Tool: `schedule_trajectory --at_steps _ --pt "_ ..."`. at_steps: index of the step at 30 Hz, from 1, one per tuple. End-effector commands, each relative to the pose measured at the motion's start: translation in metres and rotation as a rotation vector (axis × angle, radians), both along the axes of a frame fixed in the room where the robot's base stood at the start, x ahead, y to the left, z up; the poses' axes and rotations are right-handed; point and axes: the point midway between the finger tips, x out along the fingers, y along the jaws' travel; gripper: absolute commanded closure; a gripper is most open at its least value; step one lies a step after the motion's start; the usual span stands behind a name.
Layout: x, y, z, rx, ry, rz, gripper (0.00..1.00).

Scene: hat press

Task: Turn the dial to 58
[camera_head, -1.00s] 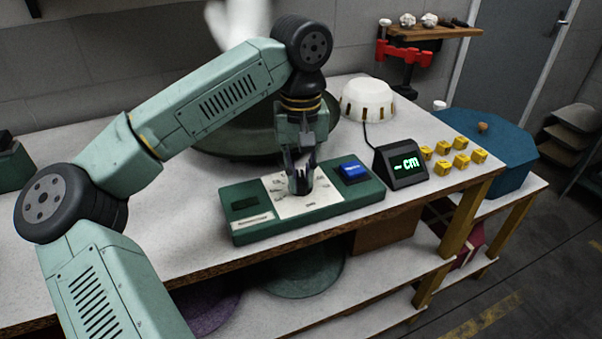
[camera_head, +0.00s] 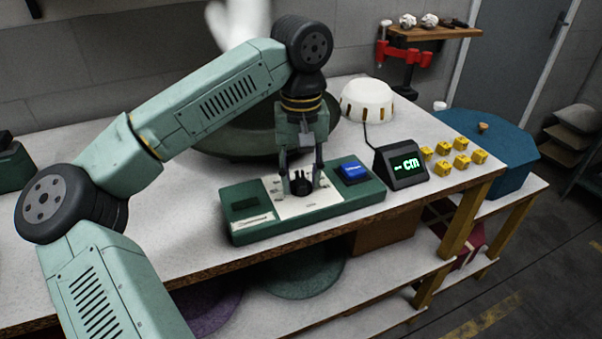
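The dial (camera_head: 301,186) is a small dark knob on the white plate (camera_head: 318,204) of a green control box (camera_head: 242,224). Its number marks are too small to read and partly hidden by my fingers. My gripper (camera_head: 301,180) points down over the dial, with its fingers spread on either side of it and a visible gap to the knob. A blue button (camera_head: 352,170) sits on the box to the right of the dial. The display (camera_head: 402,165) beside the box shows green dashes and "cm".
Several yellow blocks (camera_head: 460,162) lie right of the display. A white dome (camera_head: 366,101) and a large green round form (camera_head: 222,143) stand behind the box. The bench top (camera_head: 190,246) in front and to the left is clear.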

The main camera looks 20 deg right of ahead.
Motion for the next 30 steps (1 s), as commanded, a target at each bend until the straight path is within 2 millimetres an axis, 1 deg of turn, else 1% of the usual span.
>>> schedule_trajectory --at_steps 5,8,11,18,21,25,30 --pt "0.0 0.0 0.003 0.0 -0.001 0.0 0.65" --pt "0.0 -0.001 0.013 0.0 -0.001 0.0 0.65" --pt "0.0 -0.001 0.032 0.0 -0.003 0.001 0.65" --pt "0.0 0.0 0.084 0.002 -0.005 0.003 0.65" --pt "0.0 0.0 0.101 0.0 -0.003 0.002 0.65" --pt "0.0 0.0 0.114 0.001 -0.002 0.001 0.65" --pt "0.0 0.0 0.12 0.0 -0.001 0.001 0.65"
